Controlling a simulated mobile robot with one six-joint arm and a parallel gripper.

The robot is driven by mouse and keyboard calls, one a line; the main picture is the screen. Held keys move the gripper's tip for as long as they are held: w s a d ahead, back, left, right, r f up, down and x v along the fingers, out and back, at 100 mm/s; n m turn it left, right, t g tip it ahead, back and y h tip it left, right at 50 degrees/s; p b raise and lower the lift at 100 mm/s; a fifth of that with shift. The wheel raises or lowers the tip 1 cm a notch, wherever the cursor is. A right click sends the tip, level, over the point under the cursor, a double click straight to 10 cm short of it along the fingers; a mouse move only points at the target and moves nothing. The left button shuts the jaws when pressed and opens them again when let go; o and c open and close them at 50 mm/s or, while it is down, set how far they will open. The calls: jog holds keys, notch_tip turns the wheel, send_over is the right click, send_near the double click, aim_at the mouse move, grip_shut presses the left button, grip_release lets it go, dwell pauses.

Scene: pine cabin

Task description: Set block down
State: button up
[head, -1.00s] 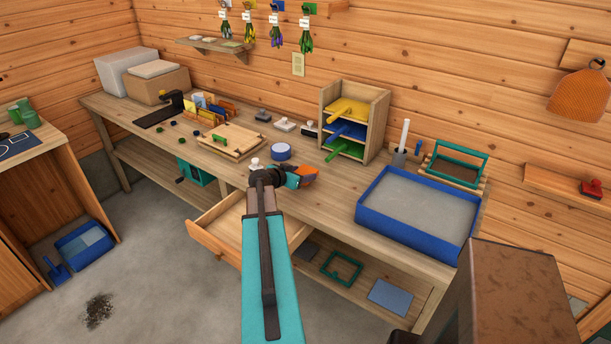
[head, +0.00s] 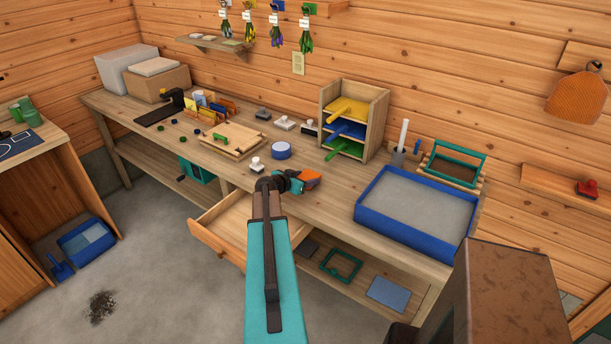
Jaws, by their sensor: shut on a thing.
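My gripper (head: 310,180) is over the bench top, just right of the open drawer, with its orange end pointing right. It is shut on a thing. I take this to be the block, but it is too small and too hidden by my gripper to make out. I cannot tell whether it touches the bench. The long wooden workbench (head: 335,202) has bare wood around and to the right of my gripper.
An open drawer (head: 235,228) juts out below my wrist. A blue-rimmed tray (head: 395,238) stands to the right. A round blue-and-white tin (head: 281,151), a small stamp-like thing (head: 257,165) and a shelf unit with coloured trays (head: 381,115) stand behind.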

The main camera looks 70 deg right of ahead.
jog(key=shift+f, duration=0.25)
jog(key=o, duration=1.1)
jog(key=shift+r, duration=0.2)
jog(key=shift+b+v, duration=0.5)
jog(key=shift+v, duration=0.5)
jog(key=b+v, duration=0.3)
jog(key=v, duration=0.6)
jog(key=shift+a+f, duration=0.1)
jog(key=shift+a, duration=0.05)
jog(key=shift+w+a+r, duration=0.1)
jog(key=shift+a+r, duration=0.1)
jog(key=shift+a, duration=0.1)
